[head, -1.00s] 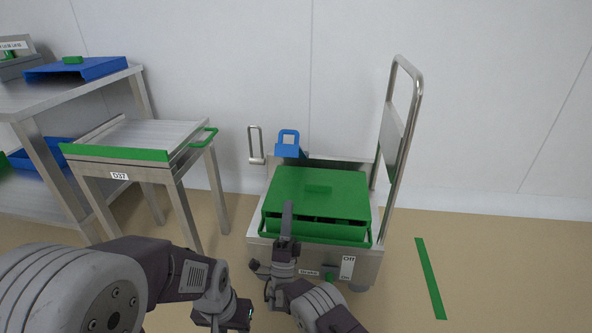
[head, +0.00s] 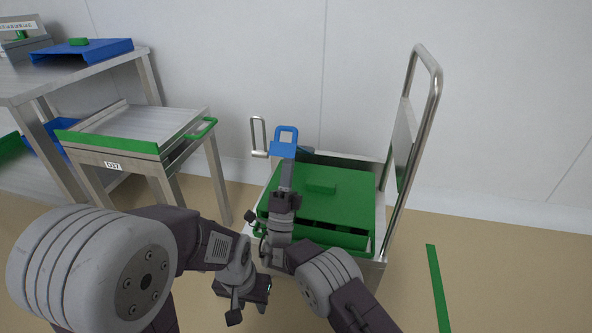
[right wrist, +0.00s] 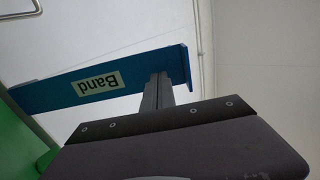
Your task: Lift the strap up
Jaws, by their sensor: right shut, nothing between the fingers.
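The strap is most likely the blue part with an upright loop (head: 286,138) at the back left of the sealer. In the right wrist view a blue bar labelled "Band" (right wrist: 95,85) runs across the upper left. My right gripper (head: 287,172) is shut and empty, its fingers pointing at the blue part. Its fingertips show in the right wrist view (right wrist: 159,80), close to the bar's right end. I cannot tell whether they touch it. My left gripper (head: 249,312) hangs low in front of the sealer, its fingers apart and empty.
The green sealer lid (head: 335,205) lies below the right gripper. A tall metal handle frame (head: 432,110) rises at the sealer's right, and a small metal loop (head: 257,136) stands at its left. Side table D37 (head: 112,166) is at the left.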

